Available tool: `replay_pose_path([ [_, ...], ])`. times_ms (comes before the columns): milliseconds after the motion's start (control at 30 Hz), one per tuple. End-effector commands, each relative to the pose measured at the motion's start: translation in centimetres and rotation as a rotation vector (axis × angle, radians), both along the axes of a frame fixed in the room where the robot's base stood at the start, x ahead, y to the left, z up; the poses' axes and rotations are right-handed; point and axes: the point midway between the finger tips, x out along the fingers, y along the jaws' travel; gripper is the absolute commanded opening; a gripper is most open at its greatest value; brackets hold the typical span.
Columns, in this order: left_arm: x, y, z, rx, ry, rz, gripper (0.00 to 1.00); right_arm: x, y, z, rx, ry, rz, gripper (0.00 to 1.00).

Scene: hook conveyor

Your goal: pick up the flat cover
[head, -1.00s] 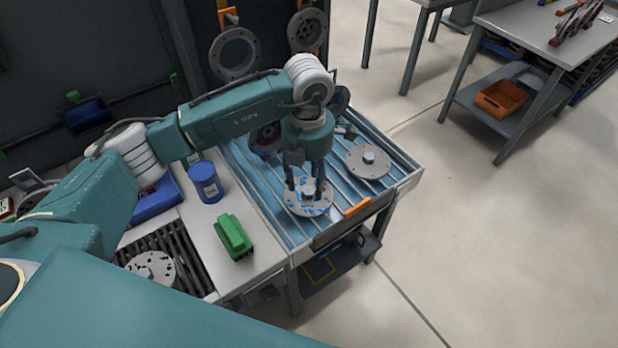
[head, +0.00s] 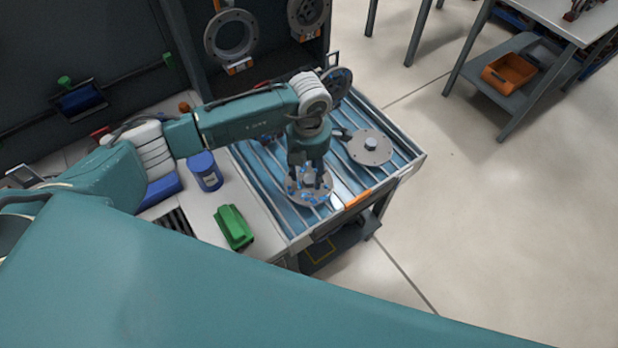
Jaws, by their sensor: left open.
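A round, flat grey cover with blue marks and a raised centre (head: 309,199) lies on the ribbed blue tray table (head: 262,192). My left gripper (head: 309,183) points down over this cover, its open fingers on either side of the raised centre. I cannot tell whether they touch it. A second flat grey disc with a raised centre (head: 370,149) lies apart on the tray, to the right and farther back. A dark disc (head: 338,82) at the tray's back is partly hidden by my left arm. My right gripper is not in view.
A blue canister (head: 205,171) and a green block-like object (head: 234,227) stand on the bench left of the tray. An orange piece (head: 357,199) sits on the tray's front edge. Ring-shaped parts (head: 231,36) hang at the back.

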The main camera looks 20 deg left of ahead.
Motion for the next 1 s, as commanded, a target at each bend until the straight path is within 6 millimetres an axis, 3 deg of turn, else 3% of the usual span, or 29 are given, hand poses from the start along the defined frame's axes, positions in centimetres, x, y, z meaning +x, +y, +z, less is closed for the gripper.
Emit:
replay_pose_path([
  [133,0.0,-0.1,-1.5,-0.002,0.001,0.0,0.48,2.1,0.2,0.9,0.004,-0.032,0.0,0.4],
  [400,0.0,0.0,-2.0,-0.001,-0.001,-0.001,0.48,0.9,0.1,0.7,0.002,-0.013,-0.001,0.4],
  [667,0.1,0.0,-2.0,-0.001,-0.001,-0.001,0.0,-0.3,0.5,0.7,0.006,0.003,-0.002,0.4],
  [1000,0.2,-0.1,-1.8,-0.002,-0.003,-0.001,0.0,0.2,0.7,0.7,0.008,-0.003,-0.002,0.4],
])
